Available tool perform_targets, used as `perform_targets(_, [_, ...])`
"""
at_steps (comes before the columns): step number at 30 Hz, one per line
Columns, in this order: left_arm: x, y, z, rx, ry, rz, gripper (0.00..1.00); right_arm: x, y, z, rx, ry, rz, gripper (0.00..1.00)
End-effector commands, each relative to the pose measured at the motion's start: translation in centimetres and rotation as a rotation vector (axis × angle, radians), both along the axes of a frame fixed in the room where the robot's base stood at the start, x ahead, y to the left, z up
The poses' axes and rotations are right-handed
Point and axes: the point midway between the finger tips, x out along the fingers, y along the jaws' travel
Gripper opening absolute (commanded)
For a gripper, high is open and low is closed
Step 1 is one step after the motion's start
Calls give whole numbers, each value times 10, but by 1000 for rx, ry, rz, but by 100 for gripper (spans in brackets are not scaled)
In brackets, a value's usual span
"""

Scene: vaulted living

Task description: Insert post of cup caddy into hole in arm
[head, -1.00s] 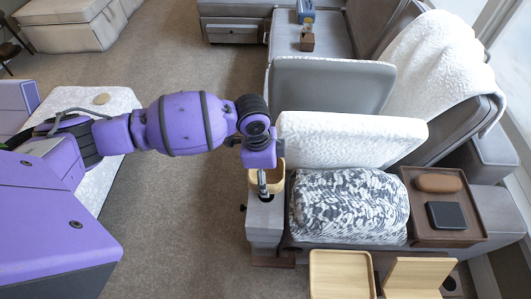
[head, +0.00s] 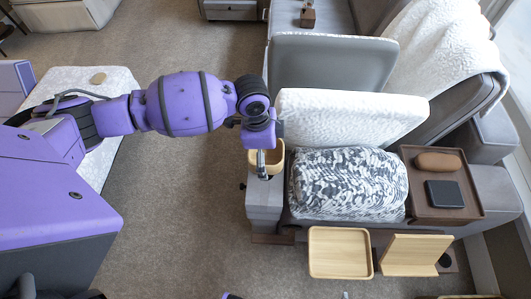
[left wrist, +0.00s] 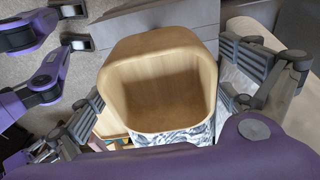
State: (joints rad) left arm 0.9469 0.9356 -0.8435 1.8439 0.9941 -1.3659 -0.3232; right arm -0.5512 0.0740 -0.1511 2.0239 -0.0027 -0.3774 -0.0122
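The cup caddy (head: 279,157) is a light wooden, open-topped cup above the grey sofa arm (head: 264,203). In the left wrist view the empty caddy (left wrist: 160,85) fills the middle, mouth towards the camera. My left gripper (head: 262,164) reaches it from the left, one finger along its near side. In the left wrist view the gripper's two grey fingers (left wrist: 165,85) flank the caddy and appear to touch its opposite walls. The post under the caddy is hidden, and I cannot tell whether it is in the hole.
A patterned cushion (head: 345,184) and a white cushion (head: 350,122) lie right of the arm. A brown tray (head: 446,208) holds a brown case and a dark square. Wooden trays (head: 340,252) are in front. Carpet (head: 175,210) is clear to the left.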

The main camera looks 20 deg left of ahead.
Motion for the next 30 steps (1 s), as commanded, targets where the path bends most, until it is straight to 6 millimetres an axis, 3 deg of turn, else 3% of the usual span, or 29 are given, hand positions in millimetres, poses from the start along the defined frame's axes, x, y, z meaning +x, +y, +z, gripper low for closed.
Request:
perform_targets(11, [0,2,6,1,-1,0,100,0,0,-1,0,-1,0,40])
perform_targets(24, [-3,11,92,1,-3,-1,100,0,0,-1,0,1,0,40])
perform_targets(30, [-4,14,115,1,-2,-1,100,-1,0,-1,0,1,0,40])
